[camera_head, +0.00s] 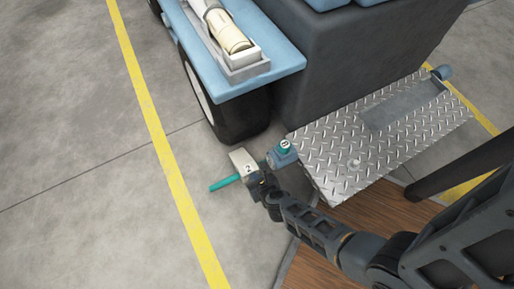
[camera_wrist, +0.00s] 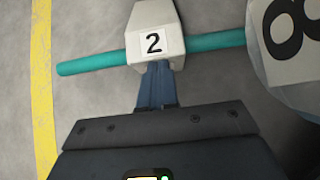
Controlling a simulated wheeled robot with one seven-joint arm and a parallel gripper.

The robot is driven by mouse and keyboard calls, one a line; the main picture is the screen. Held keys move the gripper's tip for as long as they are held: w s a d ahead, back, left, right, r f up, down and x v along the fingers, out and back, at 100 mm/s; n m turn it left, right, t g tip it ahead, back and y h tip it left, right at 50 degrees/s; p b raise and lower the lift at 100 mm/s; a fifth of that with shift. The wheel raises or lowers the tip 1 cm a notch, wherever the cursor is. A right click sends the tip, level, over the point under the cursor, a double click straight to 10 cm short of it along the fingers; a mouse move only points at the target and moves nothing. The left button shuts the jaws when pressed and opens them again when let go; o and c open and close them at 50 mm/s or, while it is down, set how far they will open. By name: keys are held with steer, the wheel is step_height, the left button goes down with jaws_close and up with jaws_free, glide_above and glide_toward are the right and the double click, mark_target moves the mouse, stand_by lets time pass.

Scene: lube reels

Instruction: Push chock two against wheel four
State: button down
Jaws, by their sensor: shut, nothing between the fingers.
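Chock two (camera_head: 241,158) is a cream block with a "2" label, on the concrete floor just in front of a dark tyre (camera_head: 242,117). A small strip of floor seems to show between chock and tyre. No wheel number is visible. A teal bar (camera_head: 224,183) sticks out of the chock on both sides. My gripper (camera_head: 255,178) is shut and empty, low at the chock's near side. In the wrist view the chock (camera_wrist: 156,18) is straight ahead of the closed fingertips (camera_wrist: 157,70), which meet or nearly meet its near face.
A rounded part with a large digit (camera_wrist: 290,35) is close at right in the wrist view. Floor is clear leftward to the yellow line (camera_head: 160,140).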

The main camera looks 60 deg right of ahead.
mark_target(245, 162)
steer(key=w+d, duration=0.1)
steer(key=w, duration=0.1)
steer(key=w+d, duration=0.2)
steer(key=w+d+p, duration=0.1)
steer(key=w, duration=0.2)
steer(key=shift+d, duration=0.4)
